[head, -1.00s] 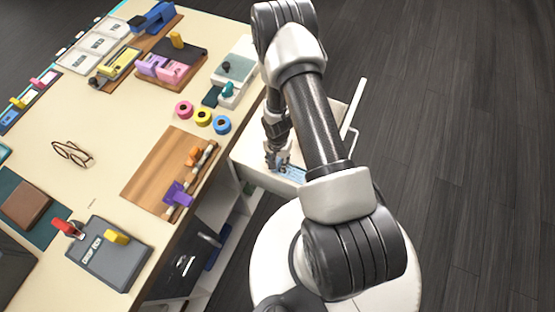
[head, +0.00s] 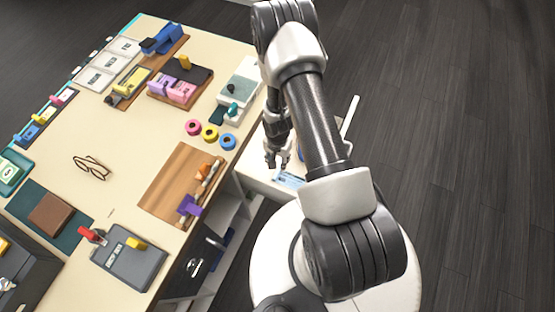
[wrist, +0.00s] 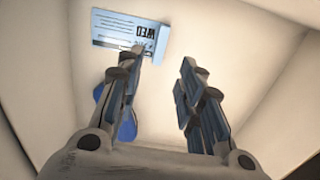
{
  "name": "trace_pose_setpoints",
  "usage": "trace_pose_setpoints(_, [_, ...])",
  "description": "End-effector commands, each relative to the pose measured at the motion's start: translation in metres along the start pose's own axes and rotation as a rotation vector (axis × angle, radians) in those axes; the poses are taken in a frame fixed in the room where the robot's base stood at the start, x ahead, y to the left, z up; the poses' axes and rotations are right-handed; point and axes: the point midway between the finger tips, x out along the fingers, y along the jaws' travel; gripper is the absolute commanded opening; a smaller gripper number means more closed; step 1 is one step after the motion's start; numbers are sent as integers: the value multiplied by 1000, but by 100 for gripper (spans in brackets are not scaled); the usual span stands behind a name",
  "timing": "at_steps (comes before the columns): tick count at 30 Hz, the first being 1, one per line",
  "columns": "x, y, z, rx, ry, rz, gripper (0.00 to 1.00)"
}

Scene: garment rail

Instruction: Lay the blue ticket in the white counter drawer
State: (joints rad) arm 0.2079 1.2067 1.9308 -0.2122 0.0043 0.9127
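The blue ticket (wrist: 128,38), marked WED, lies flat on the floor of the open white drawer (wrist: 225,45) in the wrist view. It also shows in the head view (head: 290,180), partly behind my arm. My gripper (wrist: 162,60) is inside or just above the drawer, with its two fingers apart and nothing between them. The left fingertip overlaps the ticket's lower right edge in the wrist view; I cannot tell if it touches. In the head view my gripper (head: 278,163) is just beyond the ticket.
A rounded blue object (wrist: 126,122) shows partly behind the left finger. The drawer walls stand close around my gripper. The counter (head: 130,180) to the left holds glasses (head: 92,167), tape rolls (head: 210,132) and a wooden board (head: 165,185). Dark floor is clear to the right.

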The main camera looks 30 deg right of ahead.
Motion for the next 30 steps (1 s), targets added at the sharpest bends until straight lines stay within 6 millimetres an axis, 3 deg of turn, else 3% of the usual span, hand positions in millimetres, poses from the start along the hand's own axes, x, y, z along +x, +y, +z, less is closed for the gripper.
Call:
trace_pose_setpoints(3, [-20, 0, 0, 0, 0, 0, 34])
trace_pose_setpoints(9, [-32, 0, 0, 0, -1, 1, 34])
trace_pose_setpoints(30, [-33, 0, 0, 0, 0, 0, 34])
